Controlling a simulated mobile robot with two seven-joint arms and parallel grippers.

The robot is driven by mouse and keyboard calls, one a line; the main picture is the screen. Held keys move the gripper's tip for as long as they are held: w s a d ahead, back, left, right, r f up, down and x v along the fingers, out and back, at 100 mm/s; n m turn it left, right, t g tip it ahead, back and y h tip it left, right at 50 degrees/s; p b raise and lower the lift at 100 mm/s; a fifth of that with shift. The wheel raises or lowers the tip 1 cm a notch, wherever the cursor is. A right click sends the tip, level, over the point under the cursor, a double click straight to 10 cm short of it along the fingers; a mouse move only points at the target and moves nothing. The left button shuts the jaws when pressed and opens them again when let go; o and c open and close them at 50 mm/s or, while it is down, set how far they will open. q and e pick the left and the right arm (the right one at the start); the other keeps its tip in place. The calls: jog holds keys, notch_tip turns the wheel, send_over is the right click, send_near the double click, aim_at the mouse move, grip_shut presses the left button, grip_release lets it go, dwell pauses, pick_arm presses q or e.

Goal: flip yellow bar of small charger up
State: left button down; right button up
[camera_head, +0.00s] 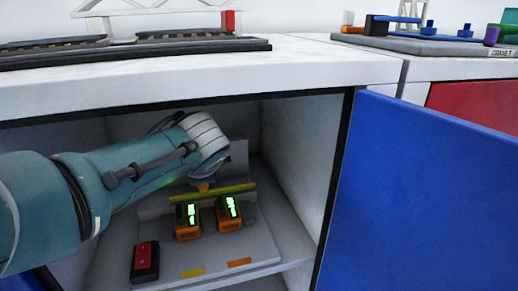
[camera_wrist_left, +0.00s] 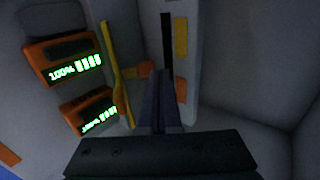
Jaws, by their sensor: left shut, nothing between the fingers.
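The yellow bar (camera_head: 213,192) runs across the small charger (camera_head: 262,240) just behind two orange batteries, left (camera_head: 188,221) and right (camera_head: 229,213), with lit green displays. In the left wrist view the yellow bar (camera_wrist_left: 110,62) passes between the batteries (camera_wrist_left: 66,60) and my left gripper (camera_wrist_left: 165,75). My left gripper is shut and empty, on the other side of the bar from the batteries. A small gap shows between fingers and bar, though contact lower down is hard to judge. In the head view my wrist hides the fingers. My right gripper is not in view.
The charger sits inside an open cabinet with a blue door (camera_head: 420,200) swung out at right. A red and black box (camera_head: 145,262) stands at the charger's front left. Side walls and the white worktop (camera_head: 200,82) enclose my left arm. Crane models stand on top.

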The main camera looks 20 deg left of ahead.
pick_arm(q)
jog(key=shift+r+p, duration=0.45)
jog(key=shift+r, duration=0.2)
jog(key=shift+s+d+r+p, duration=0.1)
jog(key=shift+r+p, duration=0.1)
jog(key=shift+p, duration=0.1)
jog(key=s+d+p, duration=0.2)
jog(key=s, duration=0.1)
jog(key=shift+s+d+r+p, duration=0.1)
jog(key=shift+s+r+p, duration=0.05)
jog(key=shift+r+p, duration=0.25)
jog(key=s+d+p, duration=0.1)
jog(key=s+d, duration=0.4)
jog(key=s, duration=0.2)
jog(key=shift+f+p, duration=0.3)
jog(key=shift+s+a, duration=0.1)
jog(key=shift+s, duration=0.05)
